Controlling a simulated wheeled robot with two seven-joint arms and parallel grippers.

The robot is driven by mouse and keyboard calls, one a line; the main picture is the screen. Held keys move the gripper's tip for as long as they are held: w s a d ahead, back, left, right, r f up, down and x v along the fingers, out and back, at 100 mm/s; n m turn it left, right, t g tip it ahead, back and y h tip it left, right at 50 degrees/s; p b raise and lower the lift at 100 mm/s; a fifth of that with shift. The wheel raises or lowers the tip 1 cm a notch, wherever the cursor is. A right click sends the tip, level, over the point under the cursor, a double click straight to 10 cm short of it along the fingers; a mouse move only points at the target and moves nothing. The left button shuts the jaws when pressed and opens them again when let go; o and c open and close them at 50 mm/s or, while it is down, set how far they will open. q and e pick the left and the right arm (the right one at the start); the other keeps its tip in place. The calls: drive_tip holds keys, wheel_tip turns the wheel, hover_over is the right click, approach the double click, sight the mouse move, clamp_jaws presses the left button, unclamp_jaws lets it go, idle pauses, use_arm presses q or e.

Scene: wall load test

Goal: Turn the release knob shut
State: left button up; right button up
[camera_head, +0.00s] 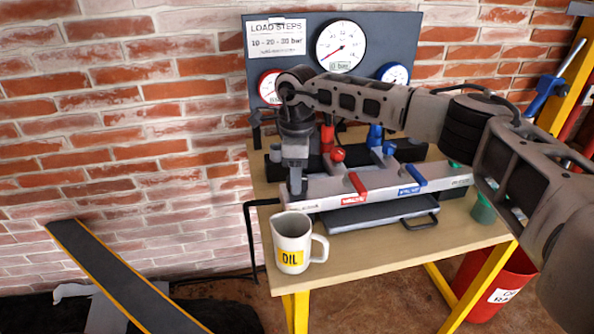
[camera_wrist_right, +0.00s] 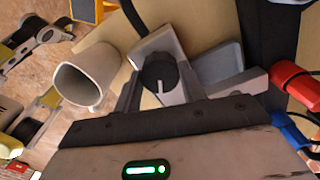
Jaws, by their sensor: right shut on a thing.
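The release knob (camera_wrist_right: 156,72) is black with a pale pointer line and sits at the left end of the grey valve block (camera_head: 330,188). My right gripper (camera_head: 297,188) reaches down onto that end of the block. In the right wrist view its fingers (camera_wrist_right: 160,88) stand on both sides of the knob and are shut on it. In the head view the gripper hides the knob. My left gripper is in neither view.
A white OIL jug (camera_head: 291,248) stands close in front of the block's left end. A red lever (camera_head: 357,185) and a blue lever (camera_head: 416,175) lie across the block. The gauge board (camera_head: 420,30) stands behind, its large gauge (camera_head: 341,46) labelled 0 bar.

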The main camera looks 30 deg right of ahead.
drive_tip(key=m+p, duration=0.1)
drive_tip(key=m, duration=0.5)
drive_tip(key=shift+r+p, duration=0.1)
drive_tip(key=shift+p, duration=0.2)
drive_tip(key=m+p, duration=0.1)
drive_tip(key=m, duration=0.5)
drive_tip(key=shift+w+m+p, duration=0.1)
drive_tip(key=shift+m+p, duration=0.2)
drive_tip(key=o, duration=1)
wheel_tip(320, 180, up, 16)
drive_tip(key=shift+d+f+b, duration=0.1)
drive_tip(key=shift+d+b, duration=0.05)
drive_tip(key=shift+b, duration=0.4)
